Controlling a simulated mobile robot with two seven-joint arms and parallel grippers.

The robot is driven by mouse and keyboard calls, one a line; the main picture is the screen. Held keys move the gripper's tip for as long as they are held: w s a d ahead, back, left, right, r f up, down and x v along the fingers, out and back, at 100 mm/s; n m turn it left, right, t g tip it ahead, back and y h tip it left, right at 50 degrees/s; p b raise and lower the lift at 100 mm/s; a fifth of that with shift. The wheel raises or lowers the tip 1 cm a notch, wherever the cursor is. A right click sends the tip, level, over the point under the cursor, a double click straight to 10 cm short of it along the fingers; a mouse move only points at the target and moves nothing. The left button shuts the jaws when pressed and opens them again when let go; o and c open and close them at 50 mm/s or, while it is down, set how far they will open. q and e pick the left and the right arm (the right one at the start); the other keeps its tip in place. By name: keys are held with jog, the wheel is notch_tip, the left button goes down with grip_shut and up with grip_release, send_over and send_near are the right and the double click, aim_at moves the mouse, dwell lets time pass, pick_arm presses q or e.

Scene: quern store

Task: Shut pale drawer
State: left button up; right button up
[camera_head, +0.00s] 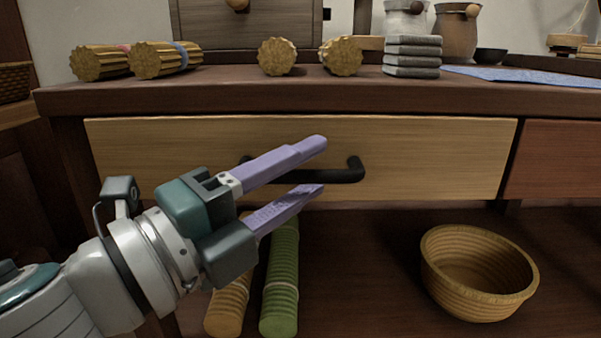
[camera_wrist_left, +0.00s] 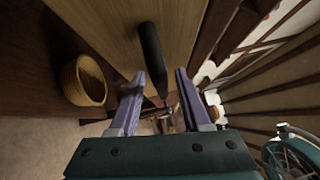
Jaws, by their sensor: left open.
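The pale drawer (camera_head: 430,155) has a light wood front under the dark table top and a black bar handle (camera_head: 345,174). How far its front stands out is hard to tell. My left gripper (camera_head: 318,166) is open and empty, its two purple fingers in front of the handle and hiding part of it. In the left wrist view the dark handle (camera_wrist_left: 150,55) points down between the fingers (camera_wrist_left: 160,95), with the pale drawer front (camera_wrist_left: 105,25) behind it. Contact cannot be told. My right gripper is not in view.
A reddish drawer (camera_head: 565,160) is at the right. A woven basket (camera_head: 475,300) and green (camera_head: 281,280) and yellow (camera_head: 230,308) rolls are below. The table top (camera_head: 320,90) bears ridged rolls (camera_head: 165,60), a grey stack (camera_head: 412,57) and a blue cloth (camera_head: 525,75).

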pick_arm(q)
jog(key=shift+s+a, duration=0.15)
jog(key=shift+s, duration=0.05)
jog(key=p+v, duration=0.2)
jog(key=v, duration=0.7)
jog(key=shift+s+a, duration=0.1)
jog(key=shift+a, duration=0.05)
